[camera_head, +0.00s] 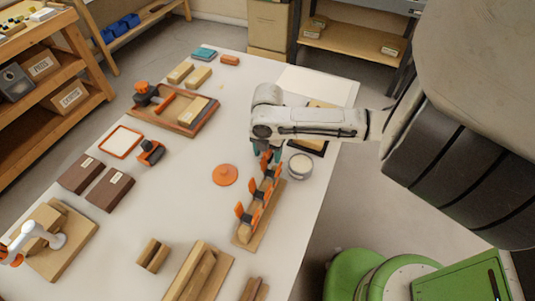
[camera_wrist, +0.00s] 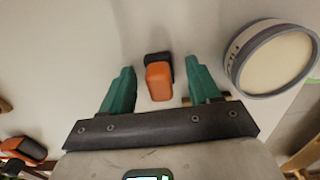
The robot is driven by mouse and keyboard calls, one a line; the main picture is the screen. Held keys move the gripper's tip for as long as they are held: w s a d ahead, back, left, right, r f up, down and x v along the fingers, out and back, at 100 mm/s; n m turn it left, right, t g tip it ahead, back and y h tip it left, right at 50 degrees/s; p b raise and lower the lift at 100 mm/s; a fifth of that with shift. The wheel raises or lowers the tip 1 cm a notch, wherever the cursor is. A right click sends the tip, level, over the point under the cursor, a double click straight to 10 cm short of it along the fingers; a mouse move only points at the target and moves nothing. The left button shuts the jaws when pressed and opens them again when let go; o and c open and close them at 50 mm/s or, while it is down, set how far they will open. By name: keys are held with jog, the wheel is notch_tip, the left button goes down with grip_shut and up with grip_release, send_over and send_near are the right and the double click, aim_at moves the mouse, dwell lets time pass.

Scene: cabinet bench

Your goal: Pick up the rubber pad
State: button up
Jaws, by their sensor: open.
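My gripper (camera_head: 266,156) is open above the far end of a wooden rack (camera_head: 246,232) that holds several orange-and-black clamp-like pieces. In the wrist view, an orange piece with a black end (camera_wrist: 159,80) lies between my two teal fingers (camera_wrist: 160,70), with gaps on both sides. It looks like the rack's far piece, but my gripper hides what is below. A flat orange disc with a small raised middle (camera_head: 224,174) lies on the table left of the rack. I cannot tell for certain which thing is the rubber pad.
A round white-topped container (camera_head: 300,167) stands close to the right of my gripper and shows in the wrist view (camera_wrist: 275,58). A wooden tray (camera_head: 174,113), an orange-framed white panel (camera_head: 121,141) and two brown blocks (camera_head: 109,189) are leftward. Green stools (camera_head: 352,272) stand off the table.

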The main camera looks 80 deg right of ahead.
jog(key=c, duration=1.1)
jog(key=shift+c, duration=0.2)
jog(key=shift+r, duration=0.5)
notch_tip(320, 180, up, 2)
jog(key=shift+r, duration=0.2)
jog(key=s+a+r+p, duration=0.3)
jog(key=s+a+r, duration=0.6)
jog(key=s, duration=0.1)
jog(key=shift+s+r, duration=0.35)
